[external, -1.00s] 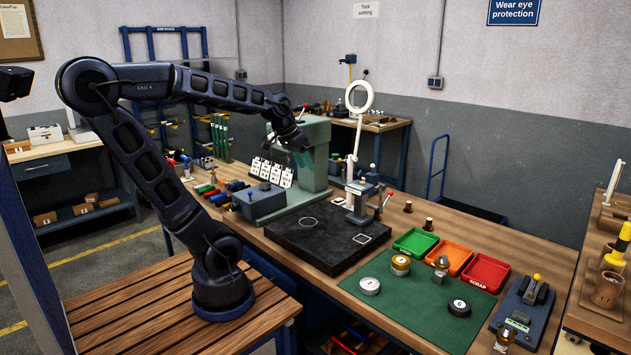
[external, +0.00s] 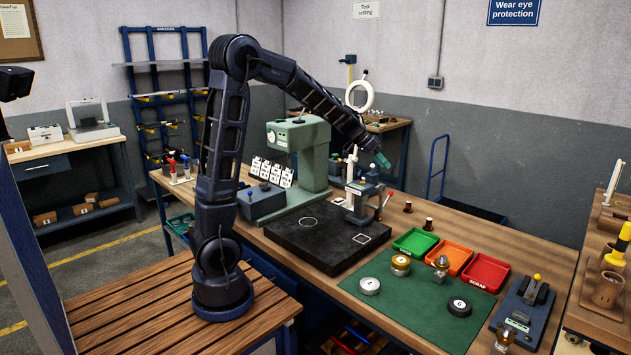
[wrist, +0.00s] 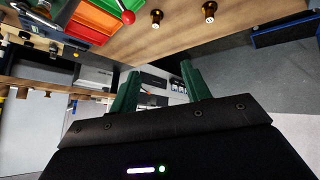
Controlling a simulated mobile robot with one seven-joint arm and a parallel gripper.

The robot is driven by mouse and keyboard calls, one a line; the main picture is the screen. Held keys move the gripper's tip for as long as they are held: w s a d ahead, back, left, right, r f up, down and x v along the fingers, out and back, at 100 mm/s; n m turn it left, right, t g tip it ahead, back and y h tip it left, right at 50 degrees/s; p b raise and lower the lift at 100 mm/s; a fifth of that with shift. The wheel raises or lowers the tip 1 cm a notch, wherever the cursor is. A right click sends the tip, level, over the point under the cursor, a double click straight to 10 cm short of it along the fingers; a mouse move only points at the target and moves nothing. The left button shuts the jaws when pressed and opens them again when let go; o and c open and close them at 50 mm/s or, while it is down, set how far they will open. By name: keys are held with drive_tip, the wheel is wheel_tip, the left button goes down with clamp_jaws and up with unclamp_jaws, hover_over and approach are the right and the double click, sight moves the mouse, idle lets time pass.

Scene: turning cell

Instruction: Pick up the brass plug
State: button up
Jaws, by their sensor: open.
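A short brass-coloured cylinder (external: 400,265) stands on the green mat (external: 388,312), just in front of the green tray; it looks like the brass plug, but I cannot be sure. My gripper (external: 383,161) is high above the bench, behind the small fixture with the red-knobbed lever and well away from the cylinder. In the wrist view my gripper's green fingers (wrist: 160,75) are apart with nothing between them. I cannot make out the brass cylinder in the wrist view.
Green (external: 415,241), orange (external: 452,257) and red (external: 485,272) trays line the mat's back edge. The small fixture (external: 363,198) stands on the black plate (external: 315,240). Two small brown-and-brass pieces (external: 408,207) stand behind the trays.

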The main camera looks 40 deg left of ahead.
drive_tip(key=m, duration=0.1)
approach(409, 202)
drive_tip(key=s+d+r, duration=0.4)
drive_tip(key=d+r, duration=0.1)
drive_tip(key=r, duration=0.1)
drive_tip(key=shift+m+t+y, duration=0.4)
drive_tip(key=shift+m+t, duration=0.2)
drive_tip(key=shift+t, duration=0.1)
drive_tip(key=w+f, duration=0.2)
drive_tip(key=f, duration=0.1)
drive_tip(key=w+f, duration=0.2)
drive_tip(key=f, duration=0.2)
drive_tip(key=w+a+f, duration=0.1)
drive_tip(key=w+f, duration=0.1)
drive_tip(key=f, duration=0.2)
drive_tip(key=shift+w+f, duration=0.15)
drive_tip(key=shift+w, duration=0.15)
drive_tip(key=shift+x, duration=2.45)
drive_tip(key=c, duration=1)
clamp_jaws()
